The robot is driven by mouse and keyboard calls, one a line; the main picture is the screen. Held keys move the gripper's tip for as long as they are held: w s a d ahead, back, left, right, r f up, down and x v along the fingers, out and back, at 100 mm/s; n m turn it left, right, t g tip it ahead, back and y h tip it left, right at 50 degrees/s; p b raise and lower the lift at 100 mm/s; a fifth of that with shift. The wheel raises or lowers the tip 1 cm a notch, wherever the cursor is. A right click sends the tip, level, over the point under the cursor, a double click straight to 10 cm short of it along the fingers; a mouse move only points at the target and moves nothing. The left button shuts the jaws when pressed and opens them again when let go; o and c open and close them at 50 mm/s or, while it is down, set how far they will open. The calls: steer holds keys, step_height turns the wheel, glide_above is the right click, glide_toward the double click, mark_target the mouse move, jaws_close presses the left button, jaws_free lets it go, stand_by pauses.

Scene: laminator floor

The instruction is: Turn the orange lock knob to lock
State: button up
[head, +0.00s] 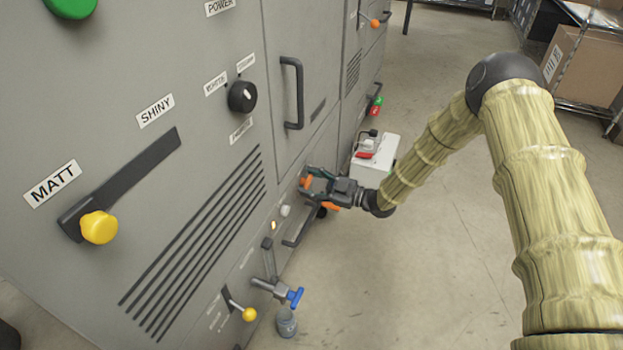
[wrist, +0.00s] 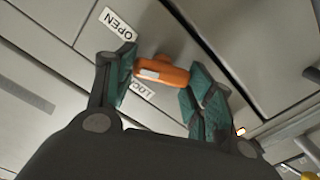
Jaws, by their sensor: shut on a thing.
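The orange lock knob (wrist: 163,76) is on the grey machine front, between the green-padded fingers of my gripper (wrist: 158,90) in the wrist view. An OPEN label (wrist: 117,23) is above and left of it. A label partly reading LOCK (wrist: 142,90) shows beneath it, partly covered by the knob. My gripper is shut on the knob, with the left finger at its left end and the right finger at its lower right. In the head view my gripper (head: 310,180) reaches the machine's lower front; orange shows between its fingers.
A dark handle (head: 297,232) sticks out just below my gripper. A white box with a red part (head: 375,160) stands to its right. A blue-handled tap (head: 293,297) over a small container (head: 286,322) and a yellow-knobbed lever (head: 249,314) are lower left. Open floor (head: 440,270) lies to the right.

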steer(key=n+p, duration=0.3)
steer(key=n, duration=0.3)
steer(key=shift+s+a, duration=0.1)
steer(key=shift+s, duration=0.05)
steer(key=n, duration=0.2)
steer(key=n+p, duration=0.1)
steer(key=n, duration=0.1)
steer(key=n+p, duration=0.1)
steer(key=n, duration=0.1)
steer(key=shift+f+n, duration=0.3)
steer(key=o, duration=1)
steer(key=shift+o, duration=0.2)
steer(key=v, duration=1.2)
